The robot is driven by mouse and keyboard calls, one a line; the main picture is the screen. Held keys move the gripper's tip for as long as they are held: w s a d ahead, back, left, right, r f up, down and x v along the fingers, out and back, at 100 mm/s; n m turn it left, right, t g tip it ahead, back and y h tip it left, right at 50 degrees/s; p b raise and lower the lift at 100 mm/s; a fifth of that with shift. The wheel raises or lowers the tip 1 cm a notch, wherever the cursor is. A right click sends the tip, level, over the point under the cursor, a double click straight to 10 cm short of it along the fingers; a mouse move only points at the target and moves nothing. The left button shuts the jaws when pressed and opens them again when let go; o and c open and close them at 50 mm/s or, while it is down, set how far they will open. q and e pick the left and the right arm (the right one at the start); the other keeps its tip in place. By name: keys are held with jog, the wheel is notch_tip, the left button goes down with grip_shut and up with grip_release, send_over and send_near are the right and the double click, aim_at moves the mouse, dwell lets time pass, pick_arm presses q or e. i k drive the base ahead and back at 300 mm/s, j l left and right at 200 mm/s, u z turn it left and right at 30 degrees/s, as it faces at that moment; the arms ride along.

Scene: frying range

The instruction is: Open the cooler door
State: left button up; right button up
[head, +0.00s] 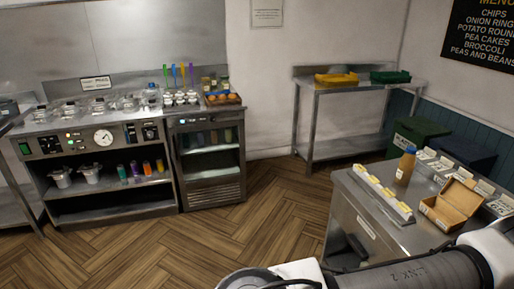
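The cooler (212,196) is a low steel cabinet at the left of the middle, against the far wall. Its front shows a dark upper part with several bottle-like shapes (208,139), a lit shelf (211,173) below, and a slotted vent panel at the bottom. I cannot make out a handle, or tell whether a glass door covers the front. Neither of my grippers is in view. Only a grey and white part of my own arm shows at the bottom right, far from the cooler.
A steel frying counter (100,165) adjoins the cooler's left side. A steel table (350,138) with yellow and green trays stands at the back. A serving counter (365,222) with a bottle and cardboard box is at the right. The wooden floor (240,230) before the cooler is clear.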

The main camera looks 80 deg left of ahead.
aim_at(173, 131)
jog(key=j+u, duration=0.1)
jog(key=u, duration=3.05)
jog(key=i+z, duration=0.1)
jog(key=i, duration=1.55)
jog(key=i+z, duration=0.1)
jog(key=i, duration=1.6)
